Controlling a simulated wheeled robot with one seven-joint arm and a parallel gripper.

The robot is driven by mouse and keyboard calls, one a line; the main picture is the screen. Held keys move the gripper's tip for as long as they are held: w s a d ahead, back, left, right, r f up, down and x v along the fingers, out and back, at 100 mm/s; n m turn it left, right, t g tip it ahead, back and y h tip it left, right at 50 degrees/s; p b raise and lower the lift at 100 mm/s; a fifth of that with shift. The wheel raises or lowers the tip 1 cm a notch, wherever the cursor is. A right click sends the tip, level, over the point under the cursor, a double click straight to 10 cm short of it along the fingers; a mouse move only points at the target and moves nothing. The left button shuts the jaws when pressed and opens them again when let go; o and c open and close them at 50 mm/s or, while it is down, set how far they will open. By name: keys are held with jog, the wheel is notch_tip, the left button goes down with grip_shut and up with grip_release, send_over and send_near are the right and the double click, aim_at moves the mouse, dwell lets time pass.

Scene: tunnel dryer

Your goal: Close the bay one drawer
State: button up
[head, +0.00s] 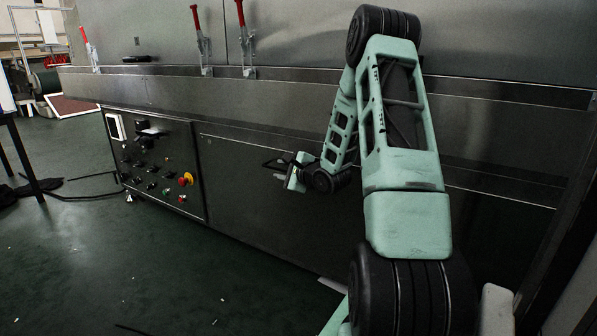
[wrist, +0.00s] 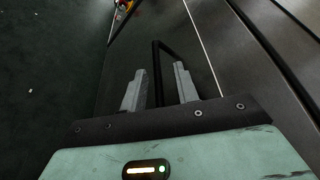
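The tunnel dryer's long dark lower front panel (head: 245,190) runs beside my arm; it also shows in the wrist view (wrist: 172,22). I see no label marking bay one, and I cannot tell whether a drawer stands out from the front. A thin black angular bar (wrist: 157,62), like a handle, shows between and beyond my fingertips in the wrist view. It also shows in the head view (head: 272,163), at the gripper's left end. My gripper (wrist: 159,82) is open, its two grey fingers apart on either side of the bar. Contact with the bar cannot be made out.
Red-handled clamps (head: 203,45) stand along the ledge above. The green floor in front is mostly clear. A dark table leg (head: 22,160) stands far left.

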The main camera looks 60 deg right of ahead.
jog(key=p+v, duration=0.6)
jog(key=v, duration=1)
jog(key=shift+s+p, duration=0.3)
jog(key=shift+p, duration=0.05)
jog(key=shift+r, duration=0.1)
